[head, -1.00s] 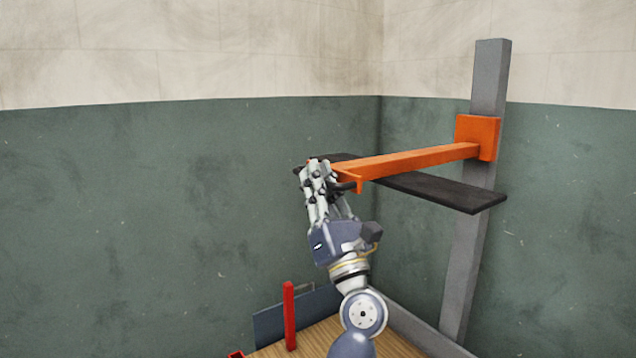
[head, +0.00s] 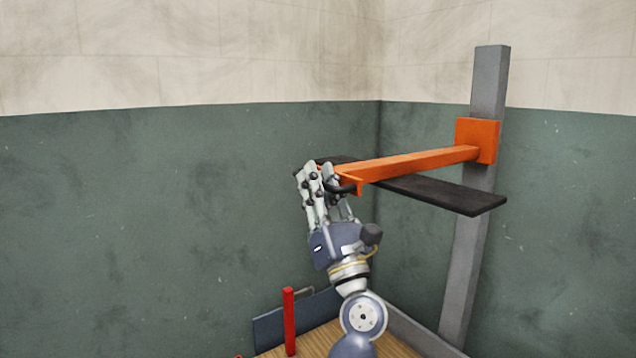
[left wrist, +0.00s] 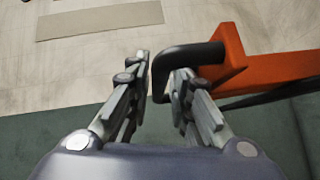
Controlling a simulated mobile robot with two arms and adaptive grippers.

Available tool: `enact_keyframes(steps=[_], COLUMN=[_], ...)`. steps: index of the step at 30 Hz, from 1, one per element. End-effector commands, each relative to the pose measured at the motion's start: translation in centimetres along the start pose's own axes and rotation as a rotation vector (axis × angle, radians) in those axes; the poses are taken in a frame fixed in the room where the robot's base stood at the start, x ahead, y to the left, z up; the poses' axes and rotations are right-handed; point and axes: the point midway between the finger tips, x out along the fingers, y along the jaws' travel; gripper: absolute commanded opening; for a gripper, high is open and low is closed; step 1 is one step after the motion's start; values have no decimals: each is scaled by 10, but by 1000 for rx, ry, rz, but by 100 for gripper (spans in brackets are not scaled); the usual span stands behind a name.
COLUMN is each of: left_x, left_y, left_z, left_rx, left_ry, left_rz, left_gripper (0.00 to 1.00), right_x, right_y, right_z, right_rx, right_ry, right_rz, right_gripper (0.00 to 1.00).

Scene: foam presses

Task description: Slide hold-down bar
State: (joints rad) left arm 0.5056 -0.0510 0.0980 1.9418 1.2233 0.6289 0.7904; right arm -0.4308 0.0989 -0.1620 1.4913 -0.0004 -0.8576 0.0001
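The orange hold-down bar (head: 415,163) runs level from an orange sliding block (head: 478,140) on a grey post (head: 488,85). A bent black handle (head: 347,189) is at its free end. My left gripper (head: 320,168) is at that end; in the left wrist view (left wrist: 158,80) its fingers stand apart. There the black handle (left wrist: 190,53) reaches down between the fingers, with small gaps seeming to show on both sides. The lower end of the handle is partly hidden by the right-hand finger. My right gripper is not in view.
A black plank (head: 440,195) lies just below the bar. A red upright post (head: 289,320) and a blue-grey panel (head: 268,328) stand low by a wooden surface (head: 400,346). Room left of my arm is clear before the green wall (head: 150,220).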

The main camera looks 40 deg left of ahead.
Motion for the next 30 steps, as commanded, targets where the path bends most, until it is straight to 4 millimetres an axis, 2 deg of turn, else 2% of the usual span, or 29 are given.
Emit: enact_keyframes(steps=[5, 8, 15, 21, 25, 30], left_x=[-10, -26, -78, -109, -118, -120], left_y=[-1, -2, -2, -1, 0, 0], left_z=[-1, -2, -2, -1, 0, 0], left_rx=[2, 2, 4, 1, 1, 0], left_ry=[3, 3, 2, 0, 0, -1], left_rz=[-3, -5, -5, -3, -1, 0], left_gripper=[20, 20, 20, 20, 20, 20], right_x=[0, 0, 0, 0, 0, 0], right_y=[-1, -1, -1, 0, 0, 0], right_z=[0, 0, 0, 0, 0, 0], right_rx=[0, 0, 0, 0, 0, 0], right_ry=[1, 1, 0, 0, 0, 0], right_rz=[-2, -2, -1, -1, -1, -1], right_gripper=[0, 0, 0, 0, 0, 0])
